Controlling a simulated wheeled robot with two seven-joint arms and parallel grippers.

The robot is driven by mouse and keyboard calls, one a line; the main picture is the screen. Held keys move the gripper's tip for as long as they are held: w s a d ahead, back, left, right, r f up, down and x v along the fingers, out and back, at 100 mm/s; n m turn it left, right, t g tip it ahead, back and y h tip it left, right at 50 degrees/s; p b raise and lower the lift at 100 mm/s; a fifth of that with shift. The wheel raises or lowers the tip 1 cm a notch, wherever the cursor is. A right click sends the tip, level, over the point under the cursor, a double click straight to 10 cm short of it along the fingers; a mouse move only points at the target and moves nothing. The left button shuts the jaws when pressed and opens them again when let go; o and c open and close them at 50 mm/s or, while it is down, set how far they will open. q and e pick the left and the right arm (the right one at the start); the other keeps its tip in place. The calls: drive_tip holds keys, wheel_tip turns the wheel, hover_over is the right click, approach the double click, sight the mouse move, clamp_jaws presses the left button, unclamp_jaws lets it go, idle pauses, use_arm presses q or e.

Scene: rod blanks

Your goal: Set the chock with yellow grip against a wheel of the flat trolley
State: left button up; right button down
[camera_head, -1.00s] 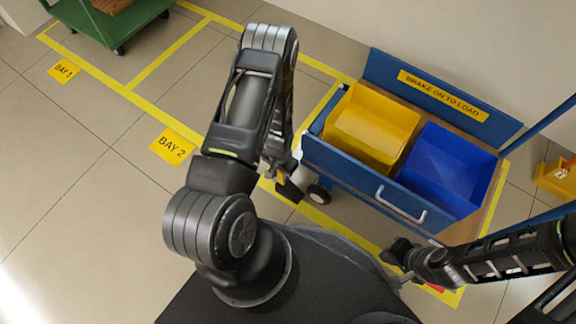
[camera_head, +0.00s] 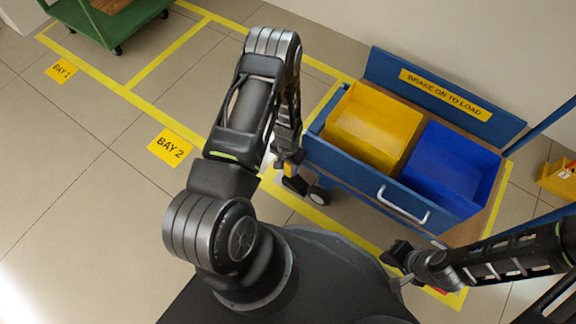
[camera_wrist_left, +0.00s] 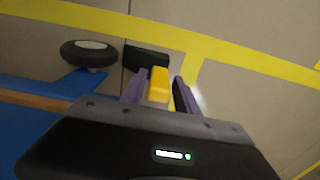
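The chock is a dark block with a yellow grip (camera_wrist_left: 159,86). In the head view it shows (camera_head: 294,184) just left of a trolley wheel (camera_head: 319,195). In the left wrist view its dark body (camera_wrist_left: 146,59) lies beside the black wheel (camera_wrist_left: 90,53), very close; I cannot tell if they touch. My left gripper (camera_wrist_left: 160,82) has its fingers on either side of the yellow grip and appears shut on it. The flat trolley (camera_head: 345,172) is blue and carries a yellow bin and a blue bin. My right gripper (camera_head: 397,256) is by the trolley's front right; its fingers are unclear.
Yellow lines mark the floor around the trolley. A BAY 2 plate (camera_head: 170,147) and a BAY 1 plate (camera_head: 62,71) lie to the left. A green cart (camera_head: 105,25) stands at the far left. A yellow object (camera_head: 558,180) is at the right edge. The left floor is clear.

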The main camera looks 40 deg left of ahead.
use_arm(q)
drive_tip(key=shift+o, duration=1.1)
drive_tip(key=shift+r, duration=0.1)
wheel_tip(320, 180, up, 11)
drive_tip(key=p, duration=0.4)
drive_tip(key=shift+r+p, duration=0.35)
drive_tip(key=shift+r, duration=0.15)
